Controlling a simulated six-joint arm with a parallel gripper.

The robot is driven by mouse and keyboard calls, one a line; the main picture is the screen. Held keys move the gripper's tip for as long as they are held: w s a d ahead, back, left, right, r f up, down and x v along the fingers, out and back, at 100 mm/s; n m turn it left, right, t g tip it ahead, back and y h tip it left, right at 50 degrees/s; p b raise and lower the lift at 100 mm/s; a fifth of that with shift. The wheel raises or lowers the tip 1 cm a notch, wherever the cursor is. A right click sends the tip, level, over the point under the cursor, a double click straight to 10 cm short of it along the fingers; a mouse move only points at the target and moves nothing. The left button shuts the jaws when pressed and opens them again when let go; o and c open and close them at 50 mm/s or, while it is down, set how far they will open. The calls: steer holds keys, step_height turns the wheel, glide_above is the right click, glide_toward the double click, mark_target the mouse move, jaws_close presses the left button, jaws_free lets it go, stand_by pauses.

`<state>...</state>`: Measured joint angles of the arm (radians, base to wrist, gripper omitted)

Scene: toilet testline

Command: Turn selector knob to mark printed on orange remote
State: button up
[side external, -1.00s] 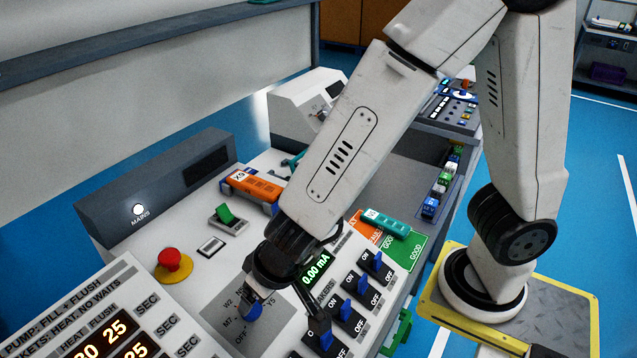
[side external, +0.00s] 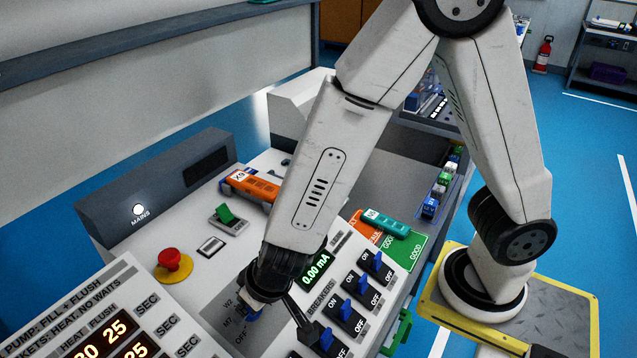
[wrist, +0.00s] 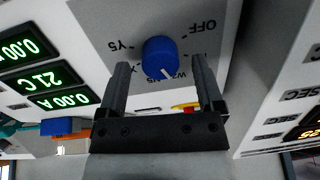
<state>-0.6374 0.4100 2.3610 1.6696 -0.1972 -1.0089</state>
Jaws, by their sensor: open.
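The blue selector knob (wrist: 160,57) sits on a grey dial plate with printed marks, among them OFF and Y5. Its white pointer line aims toward the lower-right marks in the wrist view, near what looks like W2. My gripper (wrist: 160,75) is open, with one finger on each side of the knob and a gap to it on both sides. In the side external view the knob (side external: 254,313) is mostly hidden under my gripper. The orange remote (side external: 250,186) lies on the panel's far side with a white label; its small characters are hard to read.
A red stop button (side external: 173,263) and a green switch (side external: 224,215) are left of my arm. Blue breaker switches (side external: 345,308) stand close on the right. A teal remote (side external: 386,222) lies beyond them by green and orange cards. Green-lit displays (wrist: 60,75) adjoin the dial.

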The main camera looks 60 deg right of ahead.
steer(key=shift+w+f, duration=0.15)
steer(key=shift+f, duration=0.25)
jaws_close()
stand_by(0.4)
